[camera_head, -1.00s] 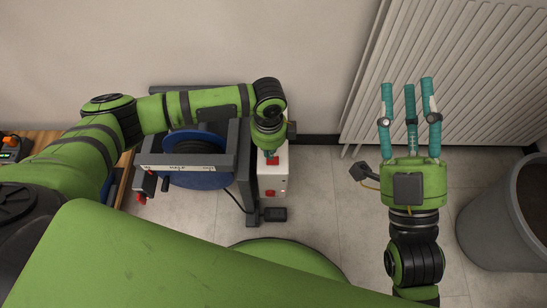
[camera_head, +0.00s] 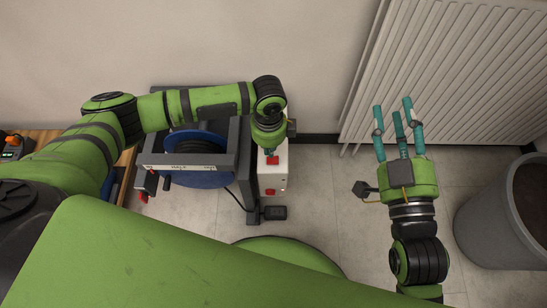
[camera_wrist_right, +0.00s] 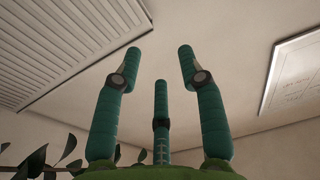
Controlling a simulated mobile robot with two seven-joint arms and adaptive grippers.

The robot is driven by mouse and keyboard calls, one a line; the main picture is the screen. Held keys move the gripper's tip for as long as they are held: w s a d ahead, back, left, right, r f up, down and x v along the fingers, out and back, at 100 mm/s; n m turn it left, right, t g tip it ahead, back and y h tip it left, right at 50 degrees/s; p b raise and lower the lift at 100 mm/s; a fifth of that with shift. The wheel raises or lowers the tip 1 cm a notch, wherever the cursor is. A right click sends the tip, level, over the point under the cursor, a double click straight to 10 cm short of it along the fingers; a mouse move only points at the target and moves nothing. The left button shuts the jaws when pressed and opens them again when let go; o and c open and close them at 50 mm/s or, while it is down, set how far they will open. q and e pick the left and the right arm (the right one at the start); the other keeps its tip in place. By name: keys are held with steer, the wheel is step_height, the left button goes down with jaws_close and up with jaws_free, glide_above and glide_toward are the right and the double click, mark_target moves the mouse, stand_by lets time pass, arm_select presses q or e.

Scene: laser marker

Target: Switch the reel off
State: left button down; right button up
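The reel (camera_head: 200,180) is a blue drum wound with dark cable in a dark grey frame, left of centre in the head view. Beside it on the right stands a narrow white box (camera_head: 281,172) with two red switches, an upper one (camera_head: 272,160) and a lower one (camera_head: 270,192). My left gripper (camera_head: 269,151) points down at the box, just above the upper red switch. Its fingers are mostly hidden under the wrist; contact is unclear. My right gripper (camera_head: 393,106) is open and empty; its spread teal fingers show in the right wrist view (camera_wrist_right: 160,62).
A white radiator (camera_head: 450,75) is on the wall behind my right gripper. A grey bin (camera_head: 490,225) stands at the right. A wooden bench (camera_head: 42,140) with a small orange-and-black device is at the left. Tiled floor (camera_head: 325,205) is clear between box and right arm.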

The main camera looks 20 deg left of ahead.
mark_target(270, 160)
arm_select(q)
steer(key=shift+r, duration=0.25)
steer(key=shift+r+p, duration=0.2)
steer(key=shift+p, duration=0.35)
steer(key=shift+r, duration=0.2)
steer(key=shift+r+p, duration=0.2)
steer(key=shift+p, duration=0.3)
arm_select(e)
steer(key=shift+s+d+f+m+g+h, duration=0.75)
steer(key=shift+d+f+g+h, duration=1.05)
steer(key=shift+f+g, duration=2.75)
arm_select(q)
steer(key=shift+r, duration=0.2)
steer(key=shift+r+p, duration=0.2)
steer(key=shift+p, duration=0.35)
steer(key=shift+r, duration=0.2)
steer(key=shift+r+p, duration=0.2)
steer(key=shift+p, duration=0.25)
arm_select(e)
steer(key=s+d+f+g+h, duration=0.1)
steer(key=s+d+f+g, duration=0.3)
steer(key=s+f, duration=0.5)
steer(key=shift+s+d+f+g+h, duration=0.3)
steer(key=shift+s+d+f+g, duration=0.1)
steer(key=shift+f, duration=0.35)
steer(key=shift+m, duration=0.25)
